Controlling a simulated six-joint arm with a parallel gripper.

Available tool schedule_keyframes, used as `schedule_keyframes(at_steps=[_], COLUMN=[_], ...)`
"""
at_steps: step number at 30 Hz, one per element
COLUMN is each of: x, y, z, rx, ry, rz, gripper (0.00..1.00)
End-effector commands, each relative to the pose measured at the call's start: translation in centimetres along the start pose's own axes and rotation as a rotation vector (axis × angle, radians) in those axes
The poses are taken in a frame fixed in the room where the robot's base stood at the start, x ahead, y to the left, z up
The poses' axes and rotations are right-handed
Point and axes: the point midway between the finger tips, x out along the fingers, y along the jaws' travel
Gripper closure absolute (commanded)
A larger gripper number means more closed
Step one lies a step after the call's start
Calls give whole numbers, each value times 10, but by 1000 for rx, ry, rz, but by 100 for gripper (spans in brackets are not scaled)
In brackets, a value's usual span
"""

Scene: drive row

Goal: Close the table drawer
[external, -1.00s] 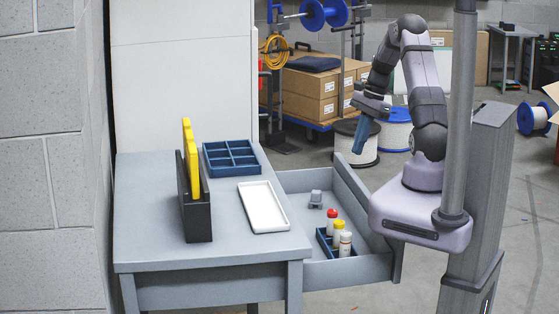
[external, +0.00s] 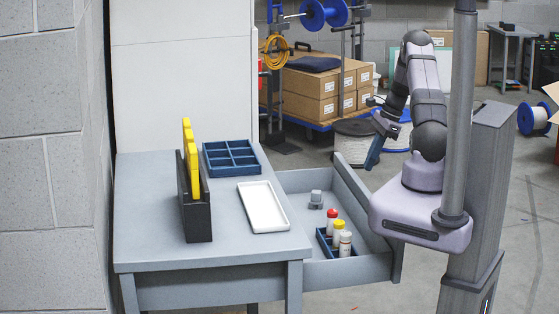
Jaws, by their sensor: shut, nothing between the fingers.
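The grey table drawer (external: 352,270) stands pulled out from the right side of the grey table (external: 206,255). Inside it are a small grey block-like object (external: 315,200) and a blue tray holding several small bottles (external: 339,232) with red, yellow and pale caps. My gripper (external: 371,163) is shut and empty, with its blue fingers pointing down. In the picture it appears by the outer back corner of the drawer. I cannot tell whether it touches the drawer front.
On the tabletop are a black holder with yellow pieces (external: 196,200), a blue compartment tray (external: 231,157) and a white tray (external: 263,206). A grey post (external: 460,120) stands close to my arm. Spools (external: 355,140) and cardboard boxes (external: 318,92) are behind.

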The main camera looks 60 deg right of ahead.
Motion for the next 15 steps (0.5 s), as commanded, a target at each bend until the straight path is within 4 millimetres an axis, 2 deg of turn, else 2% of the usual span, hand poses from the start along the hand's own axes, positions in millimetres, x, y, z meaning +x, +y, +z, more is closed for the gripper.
schedule_keyframes(at_steps=[7,9,15], x=[45,46,54], y=[1,1,0], z=[1,12,30], rx=[0,-4,-2], ry=[0,0,1], rz=[4,3,1], gripper=[100,100,100])
